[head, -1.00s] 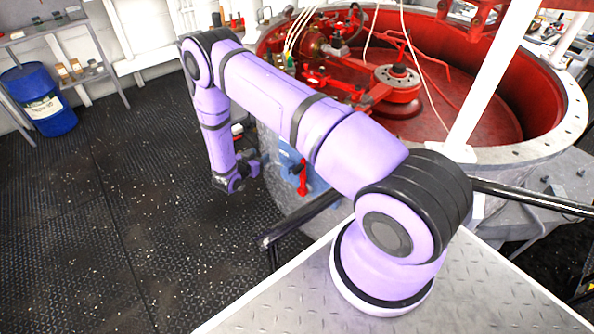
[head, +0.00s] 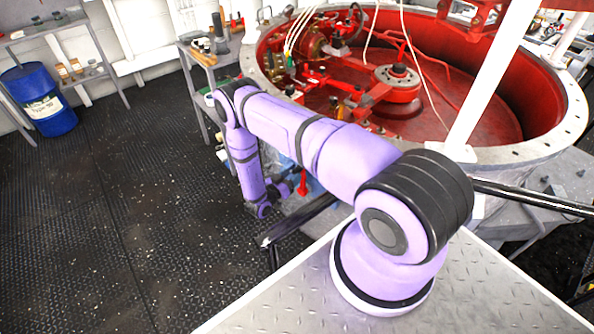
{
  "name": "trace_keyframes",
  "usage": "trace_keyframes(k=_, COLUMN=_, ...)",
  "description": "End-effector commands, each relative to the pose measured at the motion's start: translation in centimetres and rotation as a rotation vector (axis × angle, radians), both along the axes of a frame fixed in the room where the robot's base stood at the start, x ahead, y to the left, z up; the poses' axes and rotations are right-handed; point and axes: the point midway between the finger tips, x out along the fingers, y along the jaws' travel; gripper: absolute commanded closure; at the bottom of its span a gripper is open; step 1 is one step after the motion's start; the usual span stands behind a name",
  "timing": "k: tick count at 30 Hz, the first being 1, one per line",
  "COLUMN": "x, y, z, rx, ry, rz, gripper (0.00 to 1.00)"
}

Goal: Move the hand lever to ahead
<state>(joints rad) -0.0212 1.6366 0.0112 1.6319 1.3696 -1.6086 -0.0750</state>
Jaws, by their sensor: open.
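A small red lever (head: 303,183) stands roughly upright on the outer side of the big red tank, by a blue part that is mostly hidden behind my arm. It looks like the hand lever. Its position marks are too small to read. My gripper (head: 287,188) hangs low at the end of my arm, just left of the lever, pointing towards it. Its jaws are open and look empty. A small gap seems to remain between them and the lever, but contact is hard to judge.
The large round tank (head: 556,105) with red machinery fills the back right. A black handrail (head: 291,222) runs in front of the lever. A grey shelf stand (head: 190,75) is behind my arm. A blue drum (head: 42,100) stands far left. The dark floor (head: 130,220) at left is clear.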

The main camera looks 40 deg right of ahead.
Motion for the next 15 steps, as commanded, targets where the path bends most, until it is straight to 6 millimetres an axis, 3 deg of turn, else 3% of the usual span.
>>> trace_keyframes(k=6, x=0.7, y=-3.0, z=0.0, rx=0.002, ry=-0.002, rz=-0.001, gripper=0.46)
trace_keyframes(k=15, x=1.0, y=-4.2, z=0.0, rx=0.001, ry=-0.001, rz=0.001, gripper=0.46)
